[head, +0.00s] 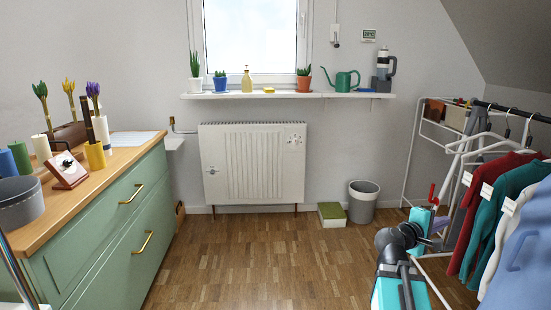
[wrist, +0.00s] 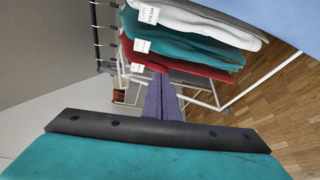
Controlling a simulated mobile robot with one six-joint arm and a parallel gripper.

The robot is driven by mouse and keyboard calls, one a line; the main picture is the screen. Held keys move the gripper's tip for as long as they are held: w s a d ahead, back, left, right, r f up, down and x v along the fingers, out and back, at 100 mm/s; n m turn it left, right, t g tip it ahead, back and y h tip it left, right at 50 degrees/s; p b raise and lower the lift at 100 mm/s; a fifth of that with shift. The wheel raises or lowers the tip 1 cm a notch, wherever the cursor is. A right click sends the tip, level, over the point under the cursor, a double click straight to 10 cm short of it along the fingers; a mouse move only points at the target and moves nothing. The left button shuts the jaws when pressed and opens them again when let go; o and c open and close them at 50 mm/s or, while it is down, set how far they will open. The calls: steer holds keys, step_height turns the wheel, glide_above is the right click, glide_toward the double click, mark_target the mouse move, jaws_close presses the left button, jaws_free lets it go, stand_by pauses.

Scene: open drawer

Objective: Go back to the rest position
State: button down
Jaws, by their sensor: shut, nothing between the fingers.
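My gripper (wrist: 162,82) is shut, its two purple-grey fingers together in the middle of the wrist view with nothing between them. Hanging clothes show just beyond and to the right of the fingers in that view. In the head view my teal and dark arm is folded at the lower right, in front of the clothes rack; the fingertips are hard to make out there. The green drawer cabinet (head: 88,252) stands at the left, well away from my arm. Its drawers with brass handles look shut.
The clothes rack (head: 495,104) with red, teal, white and blue garments (head: 497,205) is close to my arm at the right. A grey bin (head: 363,203) and a green-topped box (head: 332,215) stand by the back wall. The middle wooden floor (head: 250,260) is clear.

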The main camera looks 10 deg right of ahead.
steer(key=w+a+f+n+y+p, duration=0.2)
steer(key=w+a+f+y+p, duration=0.15)
steer(key=a+f+p, duration=0.65)
steer(key=s+a+f+g+y+p, duration=0.3)
steer(key=s+a+f+p, duration=0.5)
steer(key=p, duration=0.4)
steer(key=s+a+f+m+g+y+p, duration=0.2)
steer(key=s+a+f+g+y+p, duration=0.1)
steer(key=s+a, duration=0.4)
steer(key=s+a+f+m+g+y+p, duration=0.2)
steer(key=s+a, duration=0.6)
steer(key=s, duration=0.4)
steer(key=s+a+f+m+g+y+p, duration=0.3)
steer(key=s+a+f+p, duration=0.3)
steer(key=s+a, duration=0.2)
steer(key=shift+s+m+g+y+p, duration=0.3)
steer(key=shift+s+m+y, duration=0.15)
steer(key=shift+s, duration=0.25)
